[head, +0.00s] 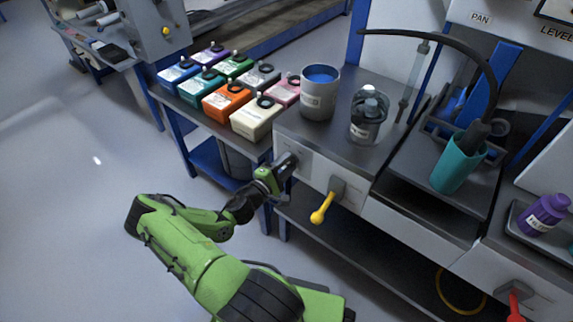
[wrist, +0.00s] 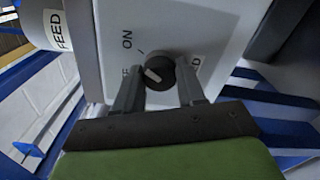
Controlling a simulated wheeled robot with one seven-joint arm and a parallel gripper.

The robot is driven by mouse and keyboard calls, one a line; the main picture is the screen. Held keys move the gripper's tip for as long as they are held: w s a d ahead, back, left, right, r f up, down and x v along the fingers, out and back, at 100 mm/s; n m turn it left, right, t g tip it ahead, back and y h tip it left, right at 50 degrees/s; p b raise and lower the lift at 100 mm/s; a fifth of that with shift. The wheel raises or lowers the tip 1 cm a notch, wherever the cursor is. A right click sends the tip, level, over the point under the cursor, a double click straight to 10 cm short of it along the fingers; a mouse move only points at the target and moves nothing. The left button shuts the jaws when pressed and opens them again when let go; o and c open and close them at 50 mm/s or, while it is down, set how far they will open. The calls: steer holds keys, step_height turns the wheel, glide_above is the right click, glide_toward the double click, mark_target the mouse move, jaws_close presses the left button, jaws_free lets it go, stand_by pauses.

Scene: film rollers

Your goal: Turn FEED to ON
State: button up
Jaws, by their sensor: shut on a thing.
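The FEED knob (wrist: 160,72) is a round black dial with a white pointer mark, on a pale panel (wrist: 190,25) in the wrist view. ON is printed at the upper left of the knob, FEED to its right, and a partly hidden label, ending in F, to its left. The white mark points left, towards that partly hidden label rather than ON. My gripper (head: 290,164) is at the front panel in the head view, its two fingers shut on either side of the knob. The knob is hidden there by my gripper.
A yellow lever (head: 322,208) sticks out just right of my gripper. Above the panel stand a grey canister (head: 318,98) and a clear jar (head: 368,122). Colored boxes (head: 226,100) fill the bench at left. A teal cup (head: 456,168) stands right. Open floor lies left.

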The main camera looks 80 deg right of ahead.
steer(key=shift+f, duration=0.1)
steer(key=o, duration=1.1)
steer(key=shift+c, duration=0.2)
steer(key=p+v, duration=0.3)
steer(key=v, duration=1.2)
steer(key=shift+w+a, duration=0.25)
steer(key=shift+a, duration=0.1)
